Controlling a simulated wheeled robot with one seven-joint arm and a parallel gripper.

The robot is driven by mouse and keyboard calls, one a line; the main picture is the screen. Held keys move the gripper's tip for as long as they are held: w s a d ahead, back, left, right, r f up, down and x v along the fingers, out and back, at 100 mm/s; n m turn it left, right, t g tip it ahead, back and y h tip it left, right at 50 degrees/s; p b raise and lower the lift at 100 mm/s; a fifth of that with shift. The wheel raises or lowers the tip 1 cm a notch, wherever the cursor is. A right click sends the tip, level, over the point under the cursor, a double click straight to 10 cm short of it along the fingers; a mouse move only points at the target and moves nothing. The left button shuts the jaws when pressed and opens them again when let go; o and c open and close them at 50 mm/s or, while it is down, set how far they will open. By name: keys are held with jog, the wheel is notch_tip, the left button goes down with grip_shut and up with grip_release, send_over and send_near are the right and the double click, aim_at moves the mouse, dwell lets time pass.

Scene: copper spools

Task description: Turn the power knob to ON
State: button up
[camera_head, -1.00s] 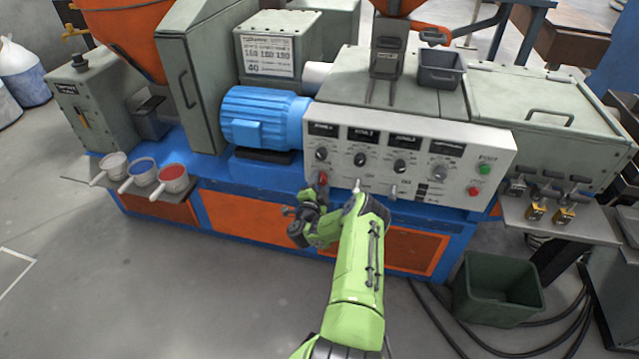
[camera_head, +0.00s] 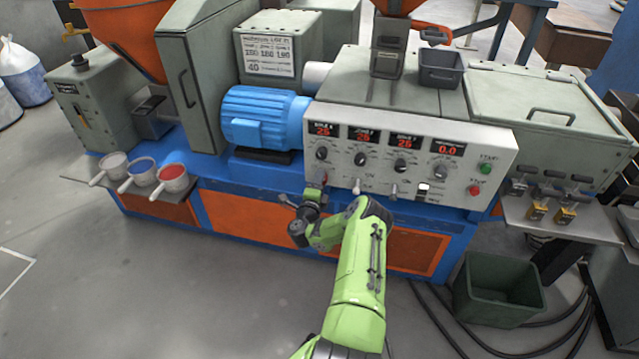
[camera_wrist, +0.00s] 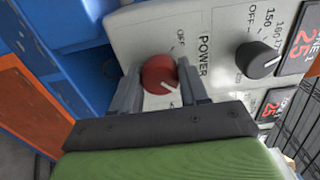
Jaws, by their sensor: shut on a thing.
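The red power knob (camera_wrist: 160,74) sits on the white control panel (camera_head: 490,150), beside the printed word POWER. My gripper (camera_wrist: 160,85) is shut on the knob, one finger on each side of it. The knob's white pointer line is turned away from the OFF mark; the label at its end is hidden by my gripper. In the head view my gripper (camera_head: 318,192) reaches the lower left of the panel and mostly hides the knob. The zone displays (camera_head: 323,129) are lit red with 25 or 26, and the right one (camera_head: 448,149) reads 0.0.
Black zone knobs (camera_head: 360,159) sit just above, and small switches (camera_head: 393,191) to the right. Green and red buttons (camera_head: 473,191) are at the panel's right. A blue motor (camera_head: 262,118) is at the left. A dark bin (camera_head: 497,290) stands on the floor at right.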

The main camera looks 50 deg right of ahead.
jog(key=shift+f, duration=0.1)
jog(key=o, duration=1.1)
jog(key=shift+c, duration=0.2)
jog(key=shift+a, duration=0.1)
jog(key=p+v, duration=1.3)
jog(key=v, duration=0.2)
jog(key=shift+s+a, duration=0.25)
jog(key=shift+a, duration=0.05)
